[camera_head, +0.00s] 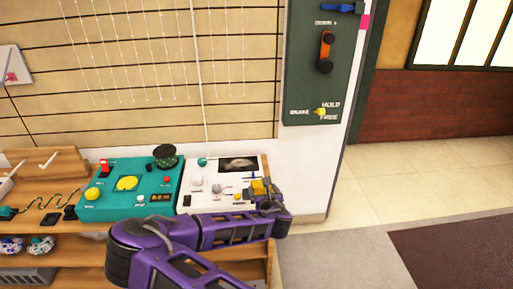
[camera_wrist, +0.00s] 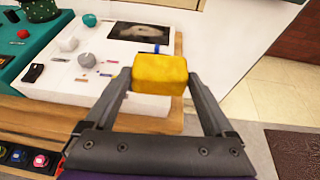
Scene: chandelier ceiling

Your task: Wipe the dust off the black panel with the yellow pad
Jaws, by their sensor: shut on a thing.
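The yellow pad (camera_wrist: 160,74) is a small block held between the two fingertips of my gripper (camera_wrist: 160,82), which is shut on it. In the head view the yellow pad (camera_head: 258,187) shows at the end of my purple arm, with my gripper (camera_head: 262,191) around it. The black panel (camera_wrist: 124,31) lies on the white board, with a pale grey dust smear across its middle. It also shows in the head view (camera_head: 226,161), just beyond the pad. The pad appears apart from the panel, on its near side; its height above the board is unclear.
The white board (camera_wrist: 50,84) carries a grey knob (camera_wrist: 68,43), a white block and small coloured pieces near the panel. A teal board (camera_head: 113,203) with a yellow shape and red switch stands to the left. A green wall panel (camera_head: 300,75) hangs behind. Floor is clear at right.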

